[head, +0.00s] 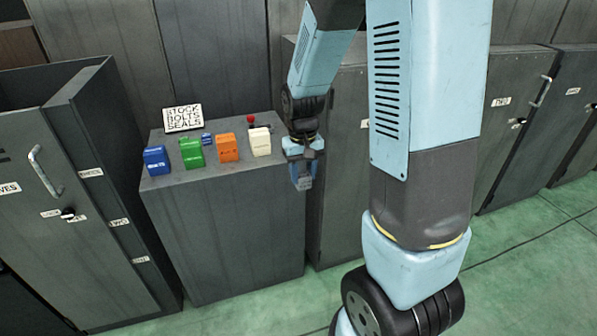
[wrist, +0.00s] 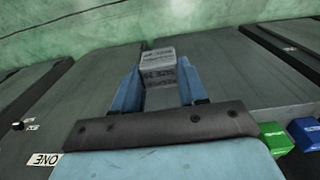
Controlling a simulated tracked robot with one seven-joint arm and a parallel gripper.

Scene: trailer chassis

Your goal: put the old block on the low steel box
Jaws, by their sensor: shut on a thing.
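The old block (wrist: 158,68) is a worn grey cube with dark lettering, held between the two blue fingers of my gripper (wrist: 160,85) in the wrist view. In the head view my gripper (head: 302,175) points down at the right edge of the low steel box (head: 225,235). The block is small and hard to tell apart from the fingers there. Whether it is over the box top or just in front of its edge, I cannot tell.
On the box top stand a blue block (head: 156,160), a green block (head: 191,153), an orange block (head: 228,147) and a white block (head: 260,141). A sign (head: 182,117) stands behind them. Tall cabinets (head: 88,190) flank the box; green floor lies in front.

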